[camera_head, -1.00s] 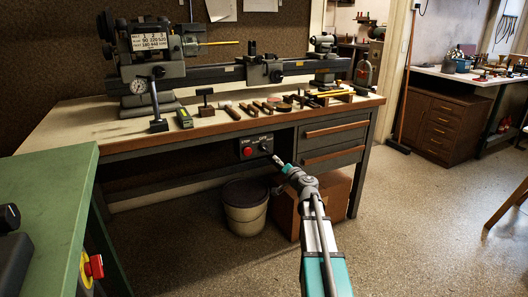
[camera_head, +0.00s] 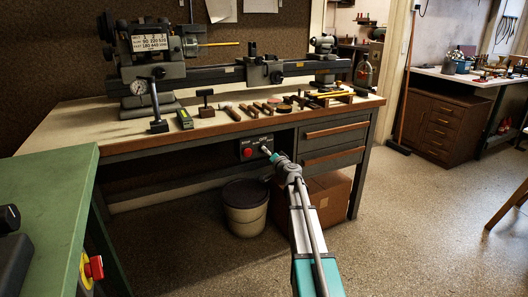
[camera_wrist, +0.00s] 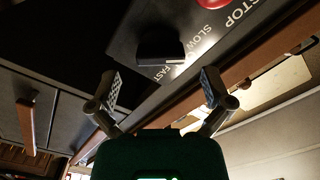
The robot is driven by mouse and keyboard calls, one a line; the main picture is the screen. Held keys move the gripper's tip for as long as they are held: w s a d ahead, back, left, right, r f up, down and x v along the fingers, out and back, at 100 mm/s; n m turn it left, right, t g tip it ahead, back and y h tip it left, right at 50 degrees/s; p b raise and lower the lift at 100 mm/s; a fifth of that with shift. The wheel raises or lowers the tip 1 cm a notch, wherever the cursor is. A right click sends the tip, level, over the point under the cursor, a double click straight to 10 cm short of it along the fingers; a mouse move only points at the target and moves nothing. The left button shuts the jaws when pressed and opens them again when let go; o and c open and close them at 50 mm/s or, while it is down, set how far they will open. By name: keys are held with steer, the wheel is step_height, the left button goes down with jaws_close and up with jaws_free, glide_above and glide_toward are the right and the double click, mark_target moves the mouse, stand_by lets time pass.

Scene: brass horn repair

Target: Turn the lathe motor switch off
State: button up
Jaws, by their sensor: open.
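In the wrist view the black rotary switch knob (camera_wrist: 162,46) sits on the panel (camera_wrist: 195,50), near the words SLOW and FAST; the red button (camera_wrist: 213,3) is at the top edge. My gripper (camera_wrist: 161,85) is open, its fingers apart, with the knob ahead between them and not touched. In the head view my gripper (camera_head: 268,154) is close in front of the panel and hides the knob.
The lathe (camera_head: 215,72) stands on the wooden bench (camera_head: 110,130) with several hand tools along its front. Below are drawers (camera_head: 335,145), a bucket (camera_head: 245,207) and a cardboard box (camera_head: 330,198). A green table (camera_head: 50,180) is at the left. The floor at the right is mostly clear.

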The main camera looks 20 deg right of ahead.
steer(key=shift+w, duration=1.9)
steer(key=shift+c, duration=0.3)
